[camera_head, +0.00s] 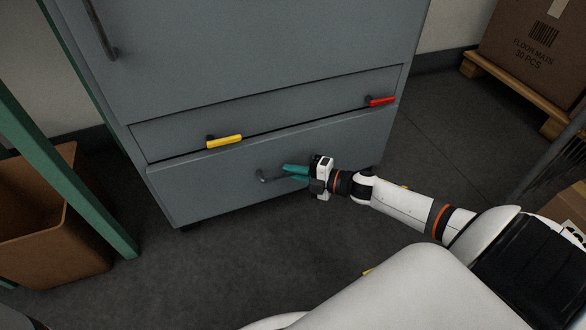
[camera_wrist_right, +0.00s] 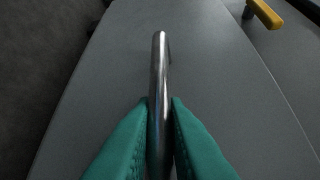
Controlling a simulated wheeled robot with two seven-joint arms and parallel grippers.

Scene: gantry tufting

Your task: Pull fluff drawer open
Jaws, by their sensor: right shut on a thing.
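The fluff drawer (camera_head: 215,190) is the grey bottom drawer of the grey cabinet in the head view. Its top edge stands out a little from the cabinet front, with a dark gap above it. Its metal bar handle (camera_head: 268,178) is on the drawer front. My right gripper (camera_head: 290,171) has teal fingers and is shut on this handle. In the right wrist view the handle (camera_wrist_right: 159,75) runs between the two teal fingertips (camera_wrist_right: 160,110), which touch it on both sides. The handle's right part is hidden by the fingers in the head view. My left gripper is not in view.
A yellow latch (camera_head: 225,141) and a red latch (camera_head: 381,101) sit on the panel above the drawer. A brown bin (camera_head: 60,240) and green frame post (camera_head: 75,185) stand at left. A carton (camera_head: 530,50) on a pallet is back right. Floor before the drawer is clear.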

